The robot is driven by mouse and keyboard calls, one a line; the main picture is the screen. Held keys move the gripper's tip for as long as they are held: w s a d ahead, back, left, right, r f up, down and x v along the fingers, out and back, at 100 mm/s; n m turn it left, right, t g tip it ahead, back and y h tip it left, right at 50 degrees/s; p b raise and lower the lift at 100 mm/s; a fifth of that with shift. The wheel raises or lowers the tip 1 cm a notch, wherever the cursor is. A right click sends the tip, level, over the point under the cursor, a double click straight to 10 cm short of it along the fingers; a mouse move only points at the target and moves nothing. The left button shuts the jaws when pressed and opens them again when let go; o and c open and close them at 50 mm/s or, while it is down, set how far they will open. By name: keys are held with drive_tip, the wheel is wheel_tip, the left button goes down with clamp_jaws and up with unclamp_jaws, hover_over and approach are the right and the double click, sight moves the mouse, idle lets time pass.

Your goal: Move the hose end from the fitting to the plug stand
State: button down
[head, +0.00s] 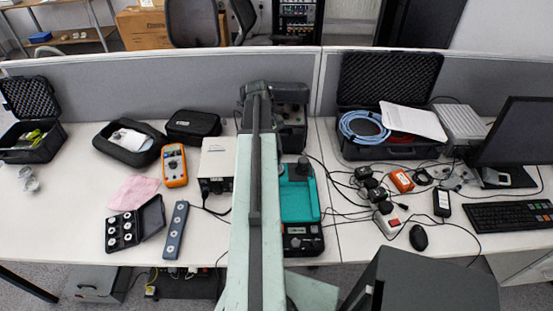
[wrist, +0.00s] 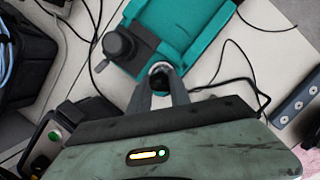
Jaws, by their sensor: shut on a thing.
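My gripper (wrist: 160,74) is shut on a small dark round piece with a pale rim, which looks like the hose end (wrist: 160,83). It is over or beside the near edge of a teal bench device (wrist: 200,38). I cannot tell whether the held piece still touches anything below. The device has a black knob (wrist: 119,46) at one end. In the head view the teal device (head: 300,203) stands just right of my arm, which hides my gripper and part of the bench. I cannot make out the fitting or the plug stand for certain.
Loose black cables and adapters (head: 370,185) lie right of the teal device. An orange multimeter (head: 174,165), a grey-blue bar (head: 173,230) and an open case of discs (head: 123,228) lie left. A grey partition (head: 150,90) runs along the back. Bare tabletop shows at the left.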

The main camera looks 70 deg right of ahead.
sight(278, 152)
drive_tip(key=shift+r, duration=0.1)
wheel_tip(278, 152, up, 4)
drive_tip(key=p, duration=0.3)
drive_tip(key=shift+f+p, duration=0.25)
drive_tip(key=shift+p, duration=0.1)
drive_tip(key=shift+f, duration=0.1)
drive_tip(key=shift+w+a+f+b, duration=0.2)
drive_tip(key=shift+w+a+b, duration=0.1)
drive_tip(key=w+a+f+b, duration=0.4)
drive_tip(key=w+a, duration=0.4)
drive_tip(key=w, duration=0.2)
drive_tip(key=w+a+f+b, duration=0.4)
drive_tip(key=w+a, duration=0.4)
drive_tip(key=w, duration=0.2)
drive_tip(key=w+a+f+b, duration=0.4)
drive_tip(key=w+a, duration=0.3)
drive_tip(key=w, duration=0.3)
drive_tip(key=shift+a, duration=0.4)
wheel_tip(278, 152, down, 2)
drive_tip(key=shift+w+f+b, duration=0.1)
drive_tip(key=shift+b, duration=1)
drive_tip(key=shift+f+b, duration=0.5)
